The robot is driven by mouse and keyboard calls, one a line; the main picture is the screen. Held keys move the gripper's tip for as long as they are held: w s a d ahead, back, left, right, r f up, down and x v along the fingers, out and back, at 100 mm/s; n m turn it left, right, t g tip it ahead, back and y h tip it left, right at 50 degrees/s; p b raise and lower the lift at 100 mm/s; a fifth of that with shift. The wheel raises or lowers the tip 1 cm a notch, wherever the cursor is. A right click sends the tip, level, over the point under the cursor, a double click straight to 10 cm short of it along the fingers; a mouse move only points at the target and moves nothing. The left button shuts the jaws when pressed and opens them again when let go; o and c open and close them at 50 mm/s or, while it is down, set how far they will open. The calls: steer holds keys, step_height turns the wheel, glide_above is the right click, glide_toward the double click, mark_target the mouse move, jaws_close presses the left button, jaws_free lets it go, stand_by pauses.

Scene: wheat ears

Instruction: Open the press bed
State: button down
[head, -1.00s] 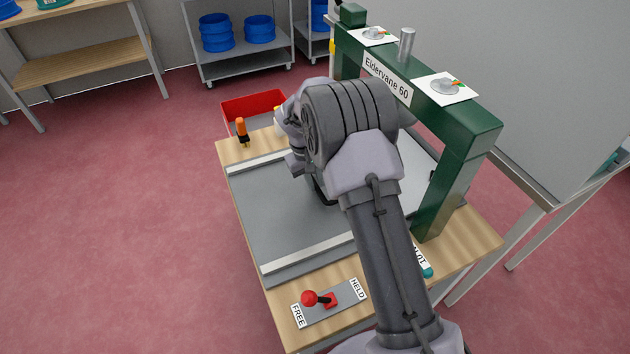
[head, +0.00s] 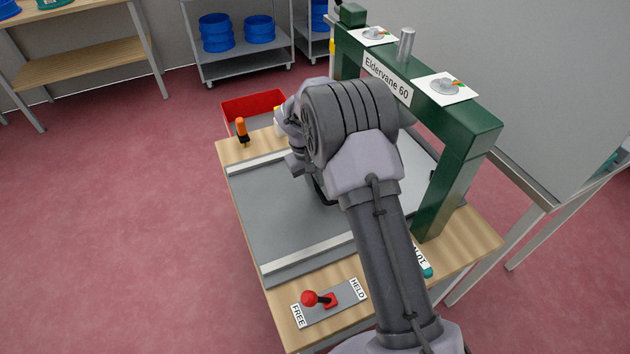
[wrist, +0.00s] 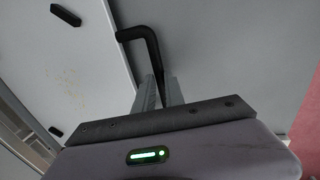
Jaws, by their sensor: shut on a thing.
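The press has a green frame (head: 470,135) labelled "Eldervane 60". A light grey plate, apparently the press bed (head: 418,178), lies under the frame, largely hidden by my arm. In the wrist view the light plate (wrist: 60,85) fills the left, beside a darker grey surface (wrist: 225,55). A black bent handle (wrist: 140,34) stands by the plate's edge. My gripper (wrist: 158,88) is shut on this handle; the head view hides the grip behind my wrist. A red-knobbed lever (head: 310,298) stands between the FREE and HELD labels, its knob leaning towards FREE.
Pale rails (head: 308,252) run along both sides of the grey slide surface (head: 285,215), which is clear on the left. A red bin (head: 253,107) and an orange-handled tool (head: 241,130) are at the far left corner. Open red floor (head: 110,220) lies left.

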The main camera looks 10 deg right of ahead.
steer(key=shift+a, duration=0.1)
steer(key=s+a, duration=0.2)
steer(key=a, duration=0.9)
steer(key=s+a+p, duration=0.1)
steer(key=s+a, duration=0.1)
steer(key=a, duration=1)
steer(key=shift+s+p, duration=0.3)
steer(key=shift+s, duration=0.05)
steer(key=c, duration=1.4)
jaws_free()
steer(key=shift+r, duration=0.1)
steer(key=a+r+p, duration=0.3)
steer(key=r+p, duration=0.2)
steer(key=r, duration=1.2)
steer(key=shift+s+a+p, duration=0.15)
steer(key=shift+s+p, duration=0.15)
steer(key=shift+p, duration=0.05)
